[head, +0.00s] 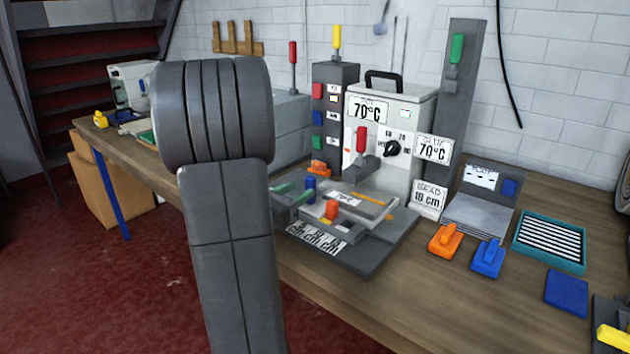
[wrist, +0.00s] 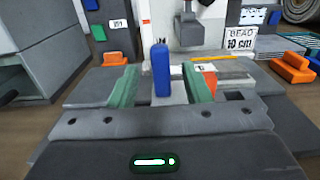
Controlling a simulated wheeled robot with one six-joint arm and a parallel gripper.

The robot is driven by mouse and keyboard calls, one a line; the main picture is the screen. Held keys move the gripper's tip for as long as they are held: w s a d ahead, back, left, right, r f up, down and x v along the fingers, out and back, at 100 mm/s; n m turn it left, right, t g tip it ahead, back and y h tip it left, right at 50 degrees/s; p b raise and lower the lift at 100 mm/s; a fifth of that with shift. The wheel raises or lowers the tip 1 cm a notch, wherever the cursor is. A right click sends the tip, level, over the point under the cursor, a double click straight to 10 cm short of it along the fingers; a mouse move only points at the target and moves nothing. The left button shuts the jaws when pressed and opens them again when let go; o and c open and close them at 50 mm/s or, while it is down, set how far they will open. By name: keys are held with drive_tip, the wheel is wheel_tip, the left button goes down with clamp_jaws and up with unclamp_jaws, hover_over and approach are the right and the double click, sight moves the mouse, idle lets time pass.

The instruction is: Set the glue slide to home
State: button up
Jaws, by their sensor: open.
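An upright blue post (head: 310,188) stands on the grey slide bed (head: 375,262) in front of the white glue machine (head: 407,107). It also shows in the wrist view (wrist: 161,70). I cannot tell for sure whether this post is the handle of the glue slide. My gripper (wrist: 163,88) is open, with one green finger to each side of the post and a gap at both sides. In the head view my gripper (head: 297,195) is partly hidden behind my arm. An orange block (head: 331,210) sits on the bed close to the right finger.
A lever column (head: 335,110) and a green-handled column (head: 457,60) flank the machine. Orange (head: 445,240) and blue (head: 488,258) handled tools lie to the right, beside a teal tray (head: 521,255).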

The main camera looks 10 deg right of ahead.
sight(307, 185)
drive_tip(key=x, duration=0.7)
drive_tip(key=shift+w+d, duration=0.1)
drive_tip(key=shift+d, duration=0.1)
drive_tip(key=shift+a, duration=0.1)
clamp_jaws()
